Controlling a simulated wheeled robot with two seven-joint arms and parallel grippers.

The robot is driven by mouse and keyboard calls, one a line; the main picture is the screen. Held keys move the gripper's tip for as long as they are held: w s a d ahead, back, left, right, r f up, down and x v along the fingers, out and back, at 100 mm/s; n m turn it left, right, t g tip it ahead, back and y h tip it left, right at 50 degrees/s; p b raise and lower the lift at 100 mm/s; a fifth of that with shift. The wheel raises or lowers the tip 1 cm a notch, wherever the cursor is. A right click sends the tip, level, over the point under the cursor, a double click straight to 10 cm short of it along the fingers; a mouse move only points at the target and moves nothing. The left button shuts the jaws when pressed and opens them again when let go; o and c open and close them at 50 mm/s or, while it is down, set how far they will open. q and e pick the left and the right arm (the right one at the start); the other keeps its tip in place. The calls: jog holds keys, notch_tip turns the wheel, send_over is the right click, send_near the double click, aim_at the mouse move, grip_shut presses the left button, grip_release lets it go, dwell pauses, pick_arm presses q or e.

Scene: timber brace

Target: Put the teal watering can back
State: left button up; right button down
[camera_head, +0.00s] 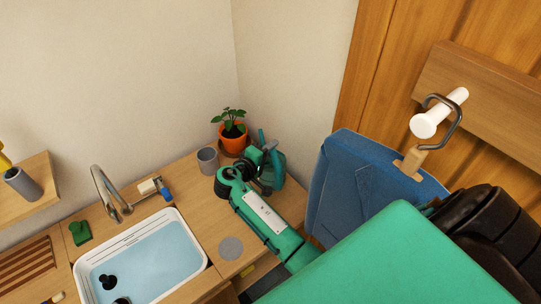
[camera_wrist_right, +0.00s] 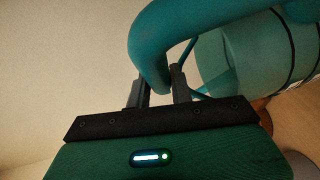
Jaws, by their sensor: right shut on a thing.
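The teal watering can (camera_head: 275,165) is at the far right corner of the counter, in front of the potted plant. In the right wrist view, its curved teal handle (camera_wrist_right: 152,45) passes between the fingers of my right gripper (camera_wrist_right: 160,86), and its body (camera_wrist_right: 262,58) is at the upper right. My right gripper (camera_head: 264,158) is shut on the handle. The head view does not show clearly whether the can's base touches the counter; my arm hides part of it. My left gripper is not in view.
A plant in an orange pot (camera_head: 232,138) and a grey cup (camera_head: 208,160) stand close behind the can. A grey disc (camera_head: 231,248) lies on the counter beside the water-filled sink (camera_head: 140,268). A denim cloth (camera_head: 345,185) hangs from a hook at right.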

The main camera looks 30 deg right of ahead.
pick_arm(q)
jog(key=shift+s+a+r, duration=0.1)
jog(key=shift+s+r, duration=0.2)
pick_arm(e)
notch_tip(320, 180, down, 4)
jog(key=shift+r, duration=0.15)
jog(key=shift+f, duration=0.2)
jog(key=c, duration=1.2)
grip_release()
jog(key=shift+c, duration=0.2)
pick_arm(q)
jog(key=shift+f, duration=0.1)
pick_arm(e)
jog(key=shift+r, duration=0.1)
